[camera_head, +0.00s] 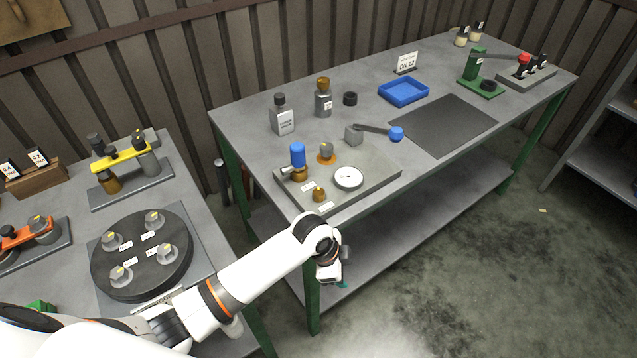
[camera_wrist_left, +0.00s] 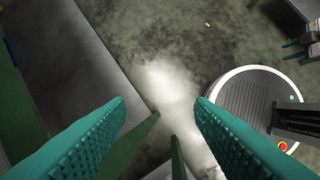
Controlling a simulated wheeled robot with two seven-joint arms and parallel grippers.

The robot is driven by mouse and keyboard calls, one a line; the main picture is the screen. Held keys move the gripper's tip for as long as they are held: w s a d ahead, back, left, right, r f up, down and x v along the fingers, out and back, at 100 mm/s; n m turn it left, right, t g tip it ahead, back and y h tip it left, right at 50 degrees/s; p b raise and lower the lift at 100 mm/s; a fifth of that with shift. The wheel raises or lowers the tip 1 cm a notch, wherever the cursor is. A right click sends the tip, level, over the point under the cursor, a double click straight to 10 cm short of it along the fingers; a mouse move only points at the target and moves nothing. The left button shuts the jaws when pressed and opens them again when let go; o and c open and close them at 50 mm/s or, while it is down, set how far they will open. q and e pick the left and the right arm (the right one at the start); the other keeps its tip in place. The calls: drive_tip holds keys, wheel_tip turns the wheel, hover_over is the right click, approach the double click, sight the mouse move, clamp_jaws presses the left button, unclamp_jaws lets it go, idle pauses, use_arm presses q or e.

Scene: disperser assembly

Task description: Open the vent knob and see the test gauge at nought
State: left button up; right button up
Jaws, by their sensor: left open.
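A grey test plate (camera_head: 378,181) lies at the near left end of the long bench. On it is a round white gauge (camera_head: 348,178); its needle and reading are too small to tell. A small brass knob (camera_head: 319,194) stands at the plate's front edge between small white labels; I cannot read which is the vent. Also there are a blue-capped brass fitting (camera_head: 298,158) and a brass piece on an orange ring (camera_head: 326,153). My left gripper (camera_head: 343,282) hangs below and in front of the bench edge, apart from the plate. In the left wrist view its teal fingers (camera_wrist_left: 160,112) are open and empty.
A grey block with a blue-ended lever (camera_head: 375,131) stands at the plate's back. Behind are a bottle (camera_head: 282,117) and a blue tray (camera_head: 403,92). A dark mat (camera_head: 445,125) lies bare to the right. A round black turntable (camera_head: 142,253) is on the left bench.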

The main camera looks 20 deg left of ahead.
use_arm(q)
drive_tip(key=w+r+m, duration=0.4)
drive_tip(key=w+r, duration=0.1)
wheel_tip(320, 180, up, 17)
drive_tip(key=m+g+y+p, duration=0.2)
drive_tip(key=m+y, duration=0.1)
drive_tip(key=m, duration=0.5)
hover_over(318, 191)
wheel_tip(318, 191, down, 12)
drive_tip(key=shift+r+p, duration=0.1)
drive_tip(key=shift+p, duration=1.15)
use_arm(e)
drive_tip(key=r, duration=0.4)
drive_tip(key=shift+w+r, duration=0.25)
drive_tip(key=shift+w, duration=0.1)
use_arm(q)
drive_tip(key=c, duration=1)
